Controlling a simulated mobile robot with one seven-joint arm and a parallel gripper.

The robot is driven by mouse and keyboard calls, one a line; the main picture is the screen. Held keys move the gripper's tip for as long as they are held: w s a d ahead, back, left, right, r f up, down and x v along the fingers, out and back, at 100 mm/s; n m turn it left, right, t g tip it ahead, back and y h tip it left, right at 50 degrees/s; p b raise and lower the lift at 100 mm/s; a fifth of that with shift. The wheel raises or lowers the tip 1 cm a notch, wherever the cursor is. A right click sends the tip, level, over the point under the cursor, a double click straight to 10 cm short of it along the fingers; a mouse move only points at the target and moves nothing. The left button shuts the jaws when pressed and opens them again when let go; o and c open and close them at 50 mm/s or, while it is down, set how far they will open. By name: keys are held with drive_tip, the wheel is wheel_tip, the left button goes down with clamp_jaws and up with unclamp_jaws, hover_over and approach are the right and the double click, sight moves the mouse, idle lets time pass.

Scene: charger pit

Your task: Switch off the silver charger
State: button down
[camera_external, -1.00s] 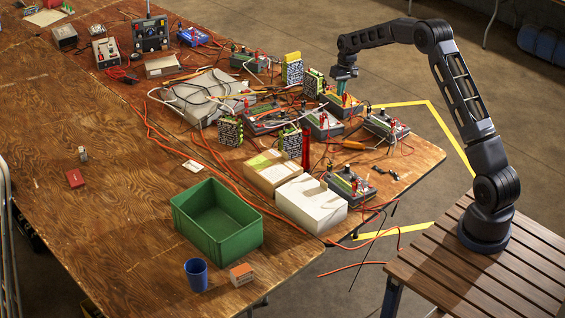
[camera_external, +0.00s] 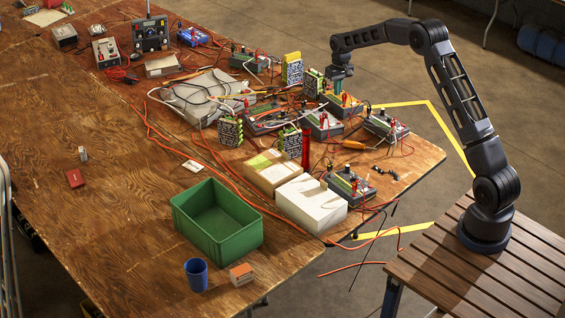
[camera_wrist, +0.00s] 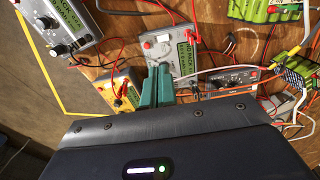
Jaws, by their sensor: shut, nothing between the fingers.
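Two pale grey units look silver, and I cannot tell which is the silver charger. One, a labelled unit (camera_wrist: 160,45) with a red button, lies just beyond my fingertips in the wrist view; it appears to be the unit (camera_external: 321,124) left of and nearer than my gripper in the external view. The other pale unit (camera_wrist: 65,28) has black knobs and shows at the upper left of the wrist view. My gripper (camera_wrist: 159,72) has teal fingers, shut and empty, overlapping the labelled unit's lower edge; contact is unclear. In the external view my gripper (camera_external: 339,88) is above the cluster.
A yellow unit (camera_wrist: 122,92) sits left of my fingers in the wrist view. Red, white and orange leads cross the bench. Patterned blocks (camera_external: 313,84) stand close by. A green crate (camera_external: 216,240) and bare wood (camera_external: 110,190) lie farther off.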

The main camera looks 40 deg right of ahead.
sight(334, 124)
drive_tip(key=f, duration=0.9)
drive_tip(key=a+f, duration=0.1)
drive_tip(key=f, duration=0.4)
drive_tip(key=shift+w, duration=0.1)
drive_tip(key=shift+d, duration=0.1)
